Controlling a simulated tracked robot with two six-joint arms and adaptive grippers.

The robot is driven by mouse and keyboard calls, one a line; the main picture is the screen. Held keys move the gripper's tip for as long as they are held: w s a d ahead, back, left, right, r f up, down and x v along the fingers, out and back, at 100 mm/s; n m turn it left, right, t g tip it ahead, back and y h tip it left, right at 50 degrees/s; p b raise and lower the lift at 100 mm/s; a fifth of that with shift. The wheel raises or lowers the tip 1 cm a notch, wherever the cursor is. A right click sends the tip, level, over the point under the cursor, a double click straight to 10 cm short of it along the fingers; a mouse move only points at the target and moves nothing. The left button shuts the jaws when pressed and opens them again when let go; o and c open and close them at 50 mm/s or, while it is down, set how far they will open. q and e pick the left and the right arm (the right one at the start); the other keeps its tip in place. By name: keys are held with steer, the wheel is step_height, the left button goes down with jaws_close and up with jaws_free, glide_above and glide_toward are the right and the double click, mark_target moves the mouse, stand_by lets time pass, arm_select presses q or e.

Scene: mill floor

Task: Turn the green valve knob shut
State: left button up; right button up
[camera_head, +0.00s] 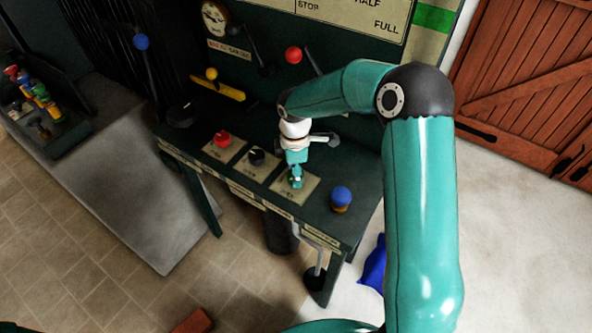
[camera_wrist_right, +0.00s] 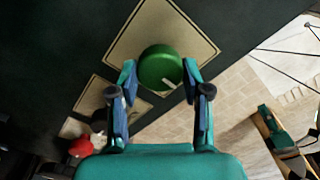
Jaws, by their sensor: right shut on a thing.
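The green valve knob (camera_wrist_right: 160,66) is a round knob on a pale square plate (camera_wrist_right: 142,28) in the right wrist view. A short white mark shows at its lower right edge. My right gripper (camera_wrist_right: 159,80) is shut on it, with one finger on each side. In the head view my right gripper (camera_head: 296,174) reaches down to the pale plate (camera_head: 307,192) on the sloping dark panel and hides most of the knob. My left gripper is not in view.
On the panel, a black knob (camera_head: 257,157) and a red knob (camera_head: 222,139) sit left of the green one. A blue knob (camera_head: 341,196) sits to the right. Levers with red (camera_head: 293,55) and yellow (camera_head: 211,74) balls stand behind. A grey bench (camera_head: 120,170) is at left.

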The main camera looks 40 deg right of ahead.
steer(key=m, duration=0.1)
steer(key=m+b, duration=0.2)
steer(key=m, duration=0.1)
steer(key=shift+w+d, duration=0.1)
steer(key=shift+w, duration=0.15)
steer(key=m+b, duration=0.2)
steer(key=m, duration=0.2)
steer(key=shift+m, duration=0.4)
steer(key=m+b, duration=0.1)
steer(key=m, duration=0.3)
steer(key=shift+m+b, duration=0.3)
steer(key=shift+b, duration=0.05)
steer(key=m+b, duration=0.1)
steer(key=m, duration=0.3)
steer(key=shift+r, duration=0.15)
steer(key=o, duration=1.2)
steer(key=shift+c, duration=0.2)
steer(key=shift+s, duration=0.1)
